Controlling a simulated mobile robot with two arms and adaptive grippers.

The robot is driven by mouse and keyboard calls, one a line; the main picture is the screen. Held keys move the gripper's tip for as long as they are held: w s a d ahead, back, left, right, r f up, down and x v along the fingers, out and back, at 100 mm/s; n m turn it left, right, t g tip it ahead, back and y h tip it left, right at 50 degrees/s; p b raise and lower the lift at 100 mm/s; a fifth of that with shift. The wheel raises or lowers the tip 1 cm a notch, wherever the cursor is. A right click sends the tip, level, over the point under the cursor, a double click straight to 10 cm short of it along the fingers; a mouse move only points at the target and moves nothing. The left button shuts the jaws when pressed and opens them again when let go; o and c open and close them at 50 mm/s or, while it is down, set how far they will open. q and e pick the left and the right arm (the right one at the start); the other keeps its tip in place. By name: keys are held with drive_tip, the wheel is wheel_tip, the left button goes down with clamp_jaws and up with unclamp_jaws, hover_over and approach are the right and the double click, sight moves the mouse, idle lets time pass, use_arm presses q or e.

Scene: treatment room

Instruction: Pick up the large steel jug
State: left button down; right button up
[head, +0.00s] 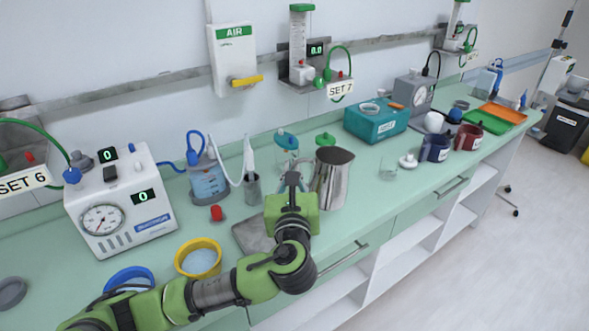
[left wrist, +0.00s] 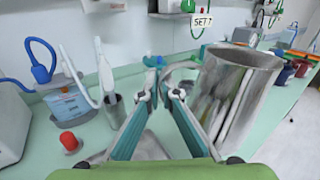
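The large steel jug (head: 332,178) stands upright on the green counter, just right of my left gripper (head: 293,178). In the left wrist view the jug (left wrist: 237,98) fills the right side, close beside the fingers. My left gripper also shows in the left wrist view (left wrist: 161,92), its fingers close together at the tips. A curved grey piece, seemingly the jug's handle (left wrist: 184,66), reaches from the jug to the fingertips. Whether the fingers are shut on it or only around it cannot be told. My right gripper is not in view.
A yellow-rimmed bowl (head: 199,257), a red cap (head: 216,213) and a small metal cup (head: 253,188) are left of the gripper. Behind stand bottles with blue (head: 287,143) and green lids. A glass (head: 388,169) stands right of the jug, with clear counter between them.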

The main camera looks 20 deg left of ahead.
use_arm(q)
drive_tip(key=s+r, duration=0.3)
drive_tip(key=s, duration=0.3)
drive_tip(key=shift+d, duration=0.45)
